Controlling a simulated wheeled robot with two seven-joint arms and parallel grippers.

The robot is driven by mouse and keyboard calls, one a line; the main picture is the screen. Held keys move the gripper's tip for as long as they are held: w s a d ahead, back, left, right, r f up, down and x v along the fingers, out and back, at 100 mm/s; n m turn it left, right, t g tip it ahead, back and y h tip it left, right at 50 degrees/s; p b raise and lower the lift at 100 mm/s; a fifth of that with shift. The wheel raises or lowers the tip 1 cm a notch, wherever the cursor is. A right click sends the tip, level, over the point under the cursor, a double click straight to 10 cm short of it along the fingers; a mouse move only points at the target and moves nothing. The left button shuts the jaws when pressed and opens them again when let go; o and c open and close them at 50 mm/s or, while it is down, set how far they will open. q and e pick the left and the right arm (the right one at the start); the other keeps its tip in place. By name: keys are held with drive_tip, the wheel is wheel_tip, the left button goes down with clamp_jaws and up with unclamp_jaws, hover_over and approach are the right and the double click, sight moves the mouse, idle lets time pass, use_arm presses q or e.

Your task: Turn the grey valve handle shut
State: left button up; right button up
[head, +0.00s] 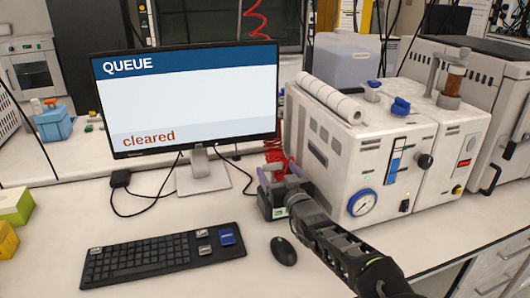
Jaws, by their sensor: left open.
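I cannot pick out a grey valve handle with certainty. The white reactor unit (336,150) stands right of the monitor. It has a pressure gauge (362,202), a black knob (424,161) and a blue knob (401,106) on top. My left gripper (277,174) is open at the unit's left side, its fingers pointing away from me. A red coiled line (273,152) shows just behind the fingers; I cannot tell whether they touch it. My arm and gripper hide part of the unit's lower left. My right gripper is not in view.
A monitor (190,95) reading "QUEUE" and "cleared" stands left of the gripper. A keyboard (160,254) and a mouse (283,251) lie in front. Cables cross the bench by the monitor stand. Green and yellow boxes (14,206) sit at the left edge.

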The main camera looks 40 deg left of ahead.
use_arm(q)
drive_tip(key=p+x, duration=0.1)
drive_tip(key=x, duration=0.6)
drive_tip(key=shift+a, duration=0.2)
drive_tip(key=shift+w, duration=0.1)
drive_tip(key=c, duration=1.4)
